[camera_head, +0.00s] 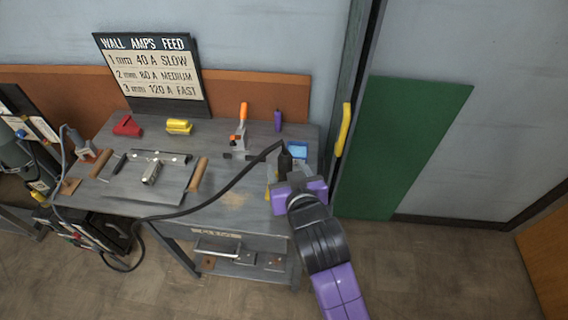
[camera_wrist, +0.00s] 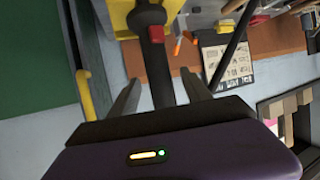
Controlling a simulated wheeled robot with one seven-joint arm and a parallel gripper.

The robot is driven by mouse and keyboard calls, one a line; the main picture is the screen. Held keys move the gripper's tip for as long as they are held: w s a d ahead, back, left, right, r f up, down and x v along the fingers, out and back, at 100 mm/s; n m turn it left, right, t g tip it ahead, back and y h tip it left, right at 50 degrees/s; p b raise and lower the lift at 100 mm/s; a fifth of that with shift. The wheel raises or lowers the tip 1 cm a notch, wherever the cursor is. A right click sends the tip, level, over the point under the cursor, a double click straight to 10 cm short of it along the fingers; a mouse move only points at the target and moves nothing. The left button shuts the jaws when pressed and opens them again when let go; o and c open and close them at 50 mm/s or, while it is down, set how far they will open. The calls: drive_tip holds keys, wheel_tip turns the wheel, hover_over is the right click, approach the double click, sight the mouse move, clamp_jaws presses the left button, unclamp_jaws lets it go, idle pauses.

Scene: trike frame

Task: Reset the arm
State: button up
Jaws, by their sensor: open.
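My gripper (camera_head: 300,192) is purple and black and hangs over the right end of the grey workbench (camera_head: 240,205). In the wrist view my gripper (camera_wrist: 161,78) has its two dark fingers apart. A black torch handle (camera_wrist: 158,66) with a red button lies between the fingers in that picture; I cannot tell whether they touch it. In the head view the black torch (camera_head: 285,160) stands upright just behind my gripper, with a black cable running left from its top. A yellow part (camera_wrist: 122,18) is at the torch's far end. My gripper hides the torch's lower part in the head view.
The bench carries a red block (camera_head: 127,126), a yellow block (camera_head: 179,126), an orange-handled clamp (camera_head: 240,135), a purple item (camera_head: 278,121) and a tray with a metal tube (camera_head: 152,173). A sign (camera_head: 152,72) stands behind. A green panel (camera_head: 400,145) is at right; open floor lies in front.

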drive_tip(key=v, duration=0.3)
drive_tip(key=shift+r, duration=0.3)
wheel_tip(320, 180, up, 5)
drive_tip(key=t+y, duration=0.1)
drive_tip(key=t, duration=0.1)
drive_tip(key=s+d+f+m+h, duration=0.1)
drive_tip(key=s+d, duration=0.6)
drive_tip(key=s, duration=0.5)
drive_tip(key=s+d+f+m+h, duration=0.1)
drive_tip(key=s+d+h, duration=0.1)
drive_tip(key=s+d, duration=0.6)
drive_tip(key=s+d+f+m+h, duration=0.1)
drive_tip(key=s+d, duration=0.6)
drive_tip(key=s, duration=1)
drive_tip(key=shift+s+d+f+m+h, duration=0.2)
drive_tip(key=shift+s+f+m+h, duration=0.1)
drive_tip(key=shift+f+h, duration=0.35)
